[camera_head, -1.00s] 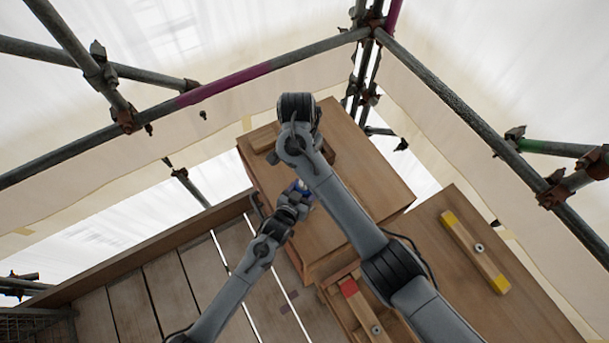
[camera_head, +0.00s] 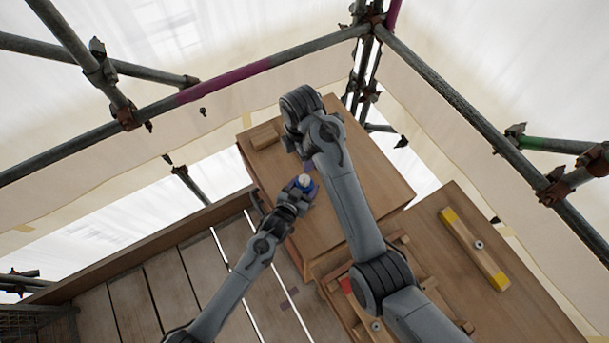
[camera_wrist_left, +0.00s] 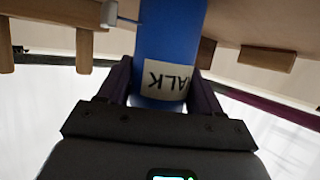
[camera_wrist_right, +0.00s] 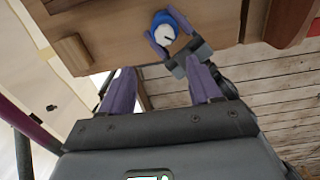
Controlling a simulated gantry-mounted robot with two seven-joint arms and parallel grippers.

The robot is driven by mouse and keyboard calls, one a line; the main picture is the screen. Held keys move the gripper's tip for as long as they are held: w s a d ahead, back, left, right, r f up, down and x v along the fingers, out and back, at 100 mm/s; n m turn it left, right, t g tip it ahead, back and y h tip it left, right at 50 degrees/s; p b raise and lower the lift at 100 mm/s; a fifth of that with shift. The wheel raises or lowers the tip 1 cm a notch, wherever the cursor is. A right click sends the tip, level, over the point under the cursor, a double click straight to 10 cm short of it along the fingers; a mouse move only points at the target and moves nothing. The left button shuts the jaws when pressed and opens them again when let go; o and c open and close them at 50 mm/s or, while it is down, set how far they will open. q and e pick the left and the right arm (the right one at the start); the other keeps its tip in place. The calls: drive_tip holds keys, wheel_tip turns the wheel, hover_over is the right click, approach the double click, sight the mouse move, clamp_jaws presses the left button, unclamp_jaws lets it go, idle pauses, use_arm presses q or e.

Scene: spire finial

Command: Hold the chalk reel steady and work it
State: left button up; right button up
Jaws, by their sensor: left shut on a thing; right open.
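The chalk reel (camera_wrist_left: 168,45) is a blue body with a white label reading CHALK, upside down in the left wrist view. In the head view the reel (camera_head: 305,184) shows blue with a pale top, at the left edge of the wooden box top. My left gripper (camera_head: 299,191) is shut on the reel, one finger on each side. In the right wrist view the reel (camera_wrist_right: 166,28) shows its white face, with a small dark part on it. My right gripper (camera_wrist_right: 163,88) is open and empty, apart from the reel.
The wooden box top (camera_head: 335,225) carries a wooden block (camera_head: 265,136) at its far left. A level-like bar with yellow ends (camera_head: 475,250) lies on the board at right. Scaffold poles (camera_head: 230,78) and pale sheeting surround the place. Planks lie at lower left.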

sight(305, 179)
drive_tip(key=f, duration=0.4)
drive_tip(key=f+n, duration=0.1)
drive_tip(key=f, duration=0.3)
drive_tip(key=f+n, duration=0.1)
drive_tip(key=f, duration=0.3)
drive_tip(key=shift+s+d+f, duration=0.15)
drive_tip(key=shift+s+d, duration=0.05)
drive_tip(key=shift+d, duration=0.15)
drive_tip(key=shift+c, duration=0.4)
drive_tip(key=c, duration=1)
